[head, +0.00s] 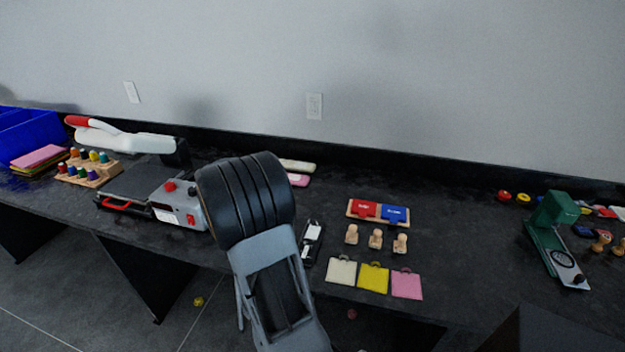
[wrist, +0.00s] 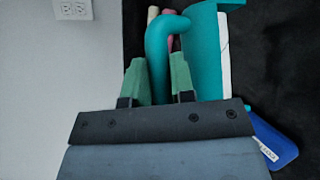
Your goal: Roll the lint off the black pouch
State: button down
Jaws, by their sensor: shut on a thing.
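In the wrist view my gripper (wrist: 157,75) has its green-padded fingers shut on a teal bent handle (wrist: 160,50), which looks like the lint roller's. A broad teal part with a white edge (wrist: 223,55) shows beside it; whether it joins the handle, I cannot tell. In the head view my arm hides the gripper and the roller. I cannot pick out the black pouch for certain in either view; the dark tabletop (head: 460,230) makes it hard to see. A small black-and-white item (head: 311,240) lies just right of my arm.
A grey press (head: 180,203) with a white arm stands left of my arm. A thread rack (head: 90,170) is farther left. Right are a red-and-blue tray (head: 376,212), wooden stamps (head: 375,238), cream, yellow and pink pouches (head: 373,278) and a green machine (head: 550,235). Clear tabletop lies between.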

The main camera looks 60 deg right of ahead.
jog(key=s+d+m+g+y, duration=0.2)
jog(key=s+d+m+g, duration=0.4)
jog(key=s+d, duration=0.3)
jog(key=shift+s+a+f+b, duration=0.25)
jog(key=shift+f+b, duration=0.2)
jog(key=shift+f, duration=0.45)
jog(key=shift+s+a+f+b, duration=0.15)
jog(key=shift+s+f+b, duration=0.25)
jog(key=shift+f, duration=0.5)
jog(key=shift+s+a+f+b, duration=0.2)
jog(key=shift+f+b, duration=0.35)
jog(key=shift+f, duration=0.35)
jog(key=shift+f+b, duration=0.4)
